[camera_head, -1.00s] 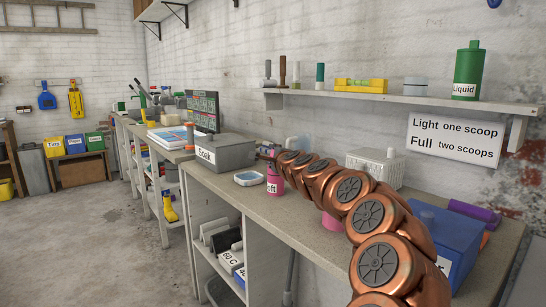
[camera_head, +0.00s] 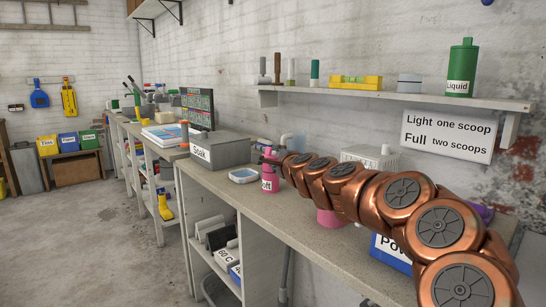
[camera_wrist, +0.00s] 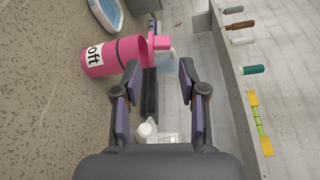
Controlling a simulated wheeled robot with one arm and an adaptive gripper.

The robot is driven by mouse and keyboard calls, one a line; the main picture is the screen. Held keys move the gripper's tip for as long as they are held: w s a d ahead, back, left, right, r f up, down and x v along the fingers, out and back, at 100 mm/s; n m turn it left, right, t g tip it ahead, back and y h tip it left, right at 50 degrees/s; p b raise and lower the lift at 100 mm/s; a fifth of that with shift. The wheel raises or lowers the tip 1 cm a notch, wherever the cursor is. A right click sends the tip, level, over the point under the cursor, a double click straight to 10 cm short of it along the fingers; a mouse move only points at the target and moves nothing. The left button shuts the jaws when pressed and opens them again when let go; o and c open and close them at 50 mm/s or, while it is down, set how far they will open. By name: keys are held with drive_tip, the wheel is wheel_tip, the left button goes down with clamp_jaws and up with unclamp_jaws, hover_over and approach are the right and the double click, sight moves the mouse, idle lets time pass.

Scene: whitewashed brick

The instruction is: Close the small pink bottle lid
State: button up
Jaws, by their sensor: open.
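The small pink bottle (camera_head: 269,180) stands on the workbench, with a partly hidden label ending in "oft". In the wrist view the bottle (camera_wrist: 98,58) appears sideways, with a dark band below its pink top. A separate-looking pink lid piece (camera_wrist: 160,43) shows just beyond the top; it looks raised, but its hinge is not clear. My gripper (camera_wrist: 160,72) is open, its two fingers spread on either side of the space near the lid. No contact with the bottle or lid is visible. In the head view my gripper is small and largely hidden by my copper arm.
A pale blue-rimmed dish (camera_head: 243,175) and a grey "Soak" box (camera_head: 222,152) stand left of the bottle. A white basket (camera_head: 370,157) and a blue box (camera_head: 390,250) are to the right. The wall shelf (camera_head: 400,97) holds several items, including a green bottle (camera_head: 461,68).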

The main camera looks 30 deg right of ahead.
drive_tip(key=shift+v, duration=1.6)
drive_tip(key=shift+a, duration=0.1)
